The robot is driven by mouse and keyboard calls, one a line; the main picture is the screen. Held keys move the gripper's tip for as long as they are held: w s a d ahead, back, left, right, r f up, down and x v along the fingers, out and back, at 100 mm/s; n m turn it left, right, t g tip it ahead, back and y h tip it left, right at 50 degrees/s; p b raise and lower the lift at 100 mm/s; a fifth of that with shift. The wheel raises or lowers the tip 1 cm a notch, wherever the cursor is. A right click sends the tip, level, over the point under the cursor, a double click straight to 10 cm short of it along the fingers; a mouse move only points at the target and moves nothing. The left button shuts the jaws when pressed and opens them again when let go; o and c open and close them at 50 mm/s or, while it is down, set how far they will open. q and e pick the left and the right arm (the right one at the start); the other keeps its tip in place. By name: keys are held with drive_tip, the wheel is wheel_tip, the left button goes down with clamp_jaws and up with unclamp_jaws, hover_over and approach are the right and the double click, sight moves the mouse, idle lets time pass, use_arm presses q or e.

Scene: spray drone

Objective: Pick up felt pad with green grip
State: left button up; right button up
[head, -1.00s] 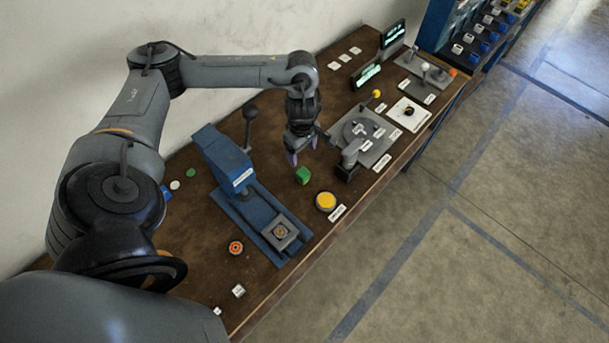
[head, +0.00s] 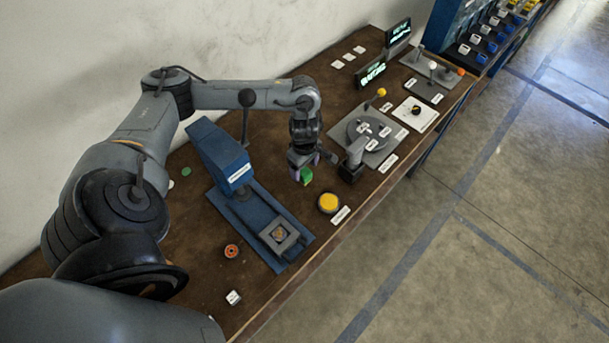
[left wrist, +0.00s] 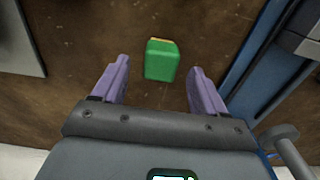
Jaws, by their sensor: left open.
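The felt pad's green grip (head: 306,175) shows as a small green block on the brown workbench, partly hidden by my left gripper in the head view. In the left wrist view the green block (left wrist: 161,60) lies ahead of and between the two purple fingers, with a thin tan edge at its far end. My left gripper (head: 304,170) points down just at the block. In the left wrist view the left gripper (left wrist: 157,80) is open, with brown bench showing between each finger and the block. My right gripper is not in view.
A blue press (head: 222,158) with a long base stands left of the gripper. A yellow button (head: 328,203) sits in front of it. A grey turntable plate (head: 364,135) lies to the right. An orange round piece (head: 231,251) lies near the bench's front.

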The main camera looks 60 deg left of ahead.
sight(305, 171)
use_arm(q)
drive_tip(key=shift+f, duration=1.8)
drive_tip(key=shift+c, duration=0.3)
drive_tip(key=c, duration=1.1)
wheel_tip(305, 171, up, 6)
drive_tip(key=shift+f, duration=0.2)
wheel_tip(305, 171, up, 3)
drive_tip(key=shift+r+p, duration=0.1)
drive_tip(key=shift+p, duration=0.85)
drive_tip(key=shift+r+p, duration=0.4)
drive_tip(key=shift+r, duration=0.25)
